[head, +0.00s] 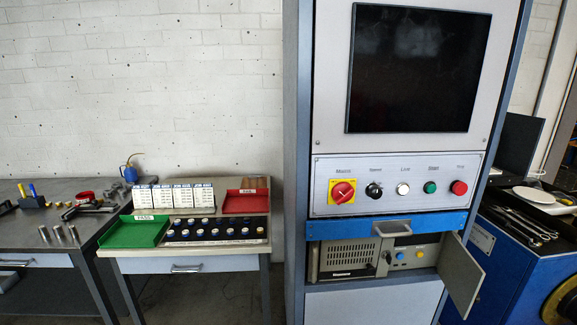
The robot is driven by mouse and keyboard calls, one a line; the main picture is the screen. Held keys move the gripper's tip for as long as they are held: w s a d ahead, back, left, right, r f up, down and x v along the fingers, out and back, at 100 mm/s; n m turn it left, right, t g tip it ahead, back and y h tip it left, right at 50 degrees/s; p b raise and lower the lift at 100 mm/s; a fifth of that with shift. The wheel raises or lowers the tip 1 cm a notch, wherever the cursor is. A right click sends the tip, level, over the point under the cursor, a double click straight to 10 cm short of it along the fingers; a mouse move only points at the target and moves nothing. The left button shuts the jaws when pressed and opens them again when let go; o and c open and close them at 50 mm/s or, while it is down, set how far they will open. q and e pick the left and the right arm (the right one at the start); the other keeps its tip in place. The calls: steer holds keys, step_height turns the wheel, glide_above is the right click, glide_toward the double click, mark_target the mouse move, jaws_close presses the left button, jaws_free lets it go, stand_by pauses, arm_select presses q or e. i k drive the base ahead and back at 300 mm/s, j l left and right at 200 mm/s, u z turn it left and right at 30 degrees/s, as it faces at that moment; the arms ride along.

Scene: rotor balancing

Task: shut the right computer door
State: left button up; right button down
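A tall grey cabinet (297,150) with blue-grey edges stands right of centre. Below its control panel, a computer (347,259) sits in a bay under a blue drawer front (345,228) with a handle. The right computer door (461,275) is a grey panel hinged at the right side of this bay. It stands open, swung outward to the right. No gripper or arm of mine is in view.
A control panel (333,169) with a red-yellow switch and buttons is above the bay. A work table with a green tray (134,233) and a red tray (246,202) stands left. A blue bench (508,262) with wrenches is close on the right, behind the open door.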

mark_target(462, 275)
steer(key=l+u, duration=0.15)
steer(key=l, duration=2.55)
steer(key=k, duration=0.05)
